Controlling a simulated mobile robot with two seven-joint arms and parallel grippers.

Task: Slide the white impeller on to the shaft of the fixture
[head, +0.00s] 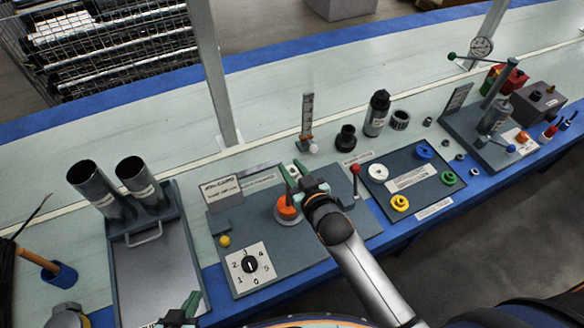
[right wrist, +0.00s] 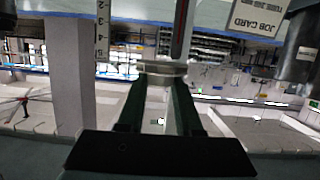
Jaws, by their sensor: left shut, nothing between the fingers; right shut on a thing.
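My right gripper (head: 297,171) is over the grey fixture plate (head: 325,235), behind an orange round part (head: 288,208) on a pale round base. In the right wrist view its green fingers (right wrist: 160,78) are shut on a pale round piece (right wrist: 160,68). I cannot tell whether this piece is the white impeller; the shaft is not clearly visible. A white round piece (head: 377,172) lies on the dark mat (head: 418,163) at the right. My left gripper (head: 183,312) is shut and empty at the bottom edge, near the grey tray.
The plate carries a numbered dial (head: 250,266), a yellow knob (head: 224,241) and a red-knobbed lever (head: 355,172). Blue (head: 424,152), green (head: 448,177) and yellow (head: 400,202) pieces lie on the mat. Two dark tubes (head: 95,185) stand left. A gauge stand (head: 482,48) is far right.

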